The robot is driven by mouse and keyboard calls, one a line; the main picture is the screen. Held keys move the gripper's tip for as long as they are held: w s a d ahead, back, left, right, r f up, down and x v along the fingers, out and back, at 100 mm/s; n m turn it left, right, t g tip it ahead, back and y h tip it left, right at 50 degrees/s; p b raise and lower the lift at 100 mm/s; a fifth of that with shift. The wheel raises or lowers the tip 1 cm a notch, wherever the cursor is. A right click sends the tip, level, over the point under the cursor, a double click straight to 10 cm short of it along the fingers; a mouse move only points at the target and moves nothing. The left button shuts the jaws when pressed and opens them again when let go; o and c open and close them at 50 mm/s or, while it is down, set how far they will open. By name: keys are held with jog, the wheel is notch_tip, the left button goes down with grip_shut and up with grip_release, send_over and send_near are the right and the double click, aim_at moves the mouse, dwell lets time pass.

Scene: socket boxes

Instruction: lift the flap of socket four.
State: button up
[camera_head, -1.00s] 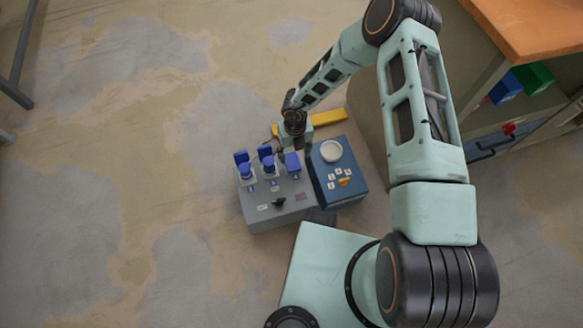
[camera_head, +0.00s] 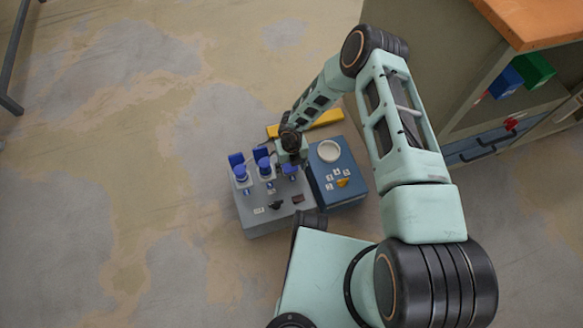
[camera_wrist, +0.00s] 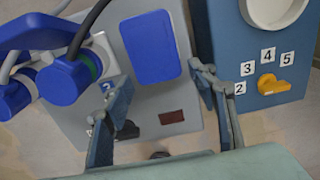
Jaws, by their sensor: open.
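The grey socket box (camera_head: 270,219) stands on the floor. Its closed blue flap (camera_wrist: 150,45) is at the box's right end, and it also shows partly behind my gripper in the head view (camera_head: 290,170). I cannot read a number four beside this flap. My gripper (camera_wrist: 163,92) is open and empty. Its two fingers are spread apart near the flap's near end, one to each side in the wrist view. In the head view my gripper (camera_head: 291,158) is right over the flap and hides part of it. I cannot tell if it touches.
Blue plugs (camera_wrist: 65,80) with cables sit left of the flap, close to my left finger. A blue box (camera_head: 338,193) with a round white part (camera_head: 329,151), an orange knob (camera_wrist: 273,85) and number labels stands to the right. A yellow bar (camera_head: 315,123) lies behind.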

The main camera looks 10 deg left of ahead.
jog(key=shift+c, duration=0.5)
grip_shut()
